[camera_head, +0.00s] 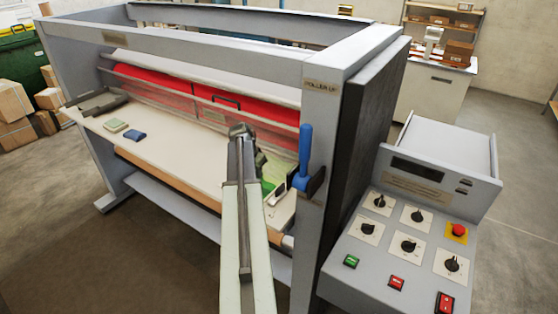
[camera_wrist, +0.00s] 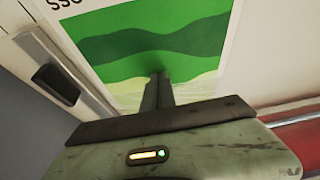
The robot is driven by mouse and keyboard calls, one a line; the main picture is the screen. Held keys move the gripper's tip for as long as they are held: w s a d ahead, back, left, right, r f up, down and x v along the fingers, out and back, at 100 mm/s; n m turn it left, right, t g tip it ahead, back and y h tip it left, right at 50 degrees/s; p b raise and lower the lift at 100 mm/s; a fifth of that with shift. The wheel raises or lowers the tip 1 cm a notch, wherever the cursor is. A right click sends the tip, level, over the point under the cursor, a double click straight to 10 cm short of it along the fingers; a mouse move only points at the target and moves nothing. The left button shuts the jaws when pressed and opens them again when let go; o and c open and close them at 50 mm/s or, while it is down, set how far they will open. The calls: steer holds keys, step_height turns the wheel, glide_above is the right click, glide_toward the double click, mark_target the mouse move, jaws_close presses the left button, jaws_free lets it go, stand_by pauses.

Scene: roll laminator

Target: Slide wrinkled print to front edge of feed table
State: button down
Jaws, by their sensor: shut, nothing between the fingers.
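The print (camera_wrist: 190,45) fills much of the wrist view, with green wavy bands, a pale lower band and a white margin with dark lettering. In the head view only part of the green print (camera_head: 274,172) shows, at the right end of the feed table (camera_head: 182,158), partly hidden behind my arm. My gripper (camera_wrist: 160,78) is shut and empty, its fingertips over the green part of the print. I cannot tell if they touch it. Wrinkles are not clear in these frames.
A blue lever (camera_head: 304,150) stands on the frame right of the print. A green pad (camera_head: 115,125) and a blue block (camera_head: 135,135) lie on the table's left part. A control panel (camera_head: 405,240) is at right.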

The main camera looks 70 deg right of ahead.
steer(key=shift+a, duration=0.1)
steer(key=shift+w+a, duration=0.2)
steer(key=shift+a, duration=0.8)
steer(key=shift+w+a, duration=0.2)
steer(key=shift+a, duration=0.75)
steer(key=shift+w+a, duration=0.2)
steer(key=shift+a, duration=0.8)
steer(key=shift+w+a, duration=0.15)
steer(key=shift+a, duration=0.8)
steer(key=shift+w+a, duration=0.1)
steer(key=shift+a, duration=0.75)
steer(key=shift+d+r+p, duration=0.1)
steer(key=shift+r+p, duration=0.8)
steer(key=shift+p, duration=0.1)
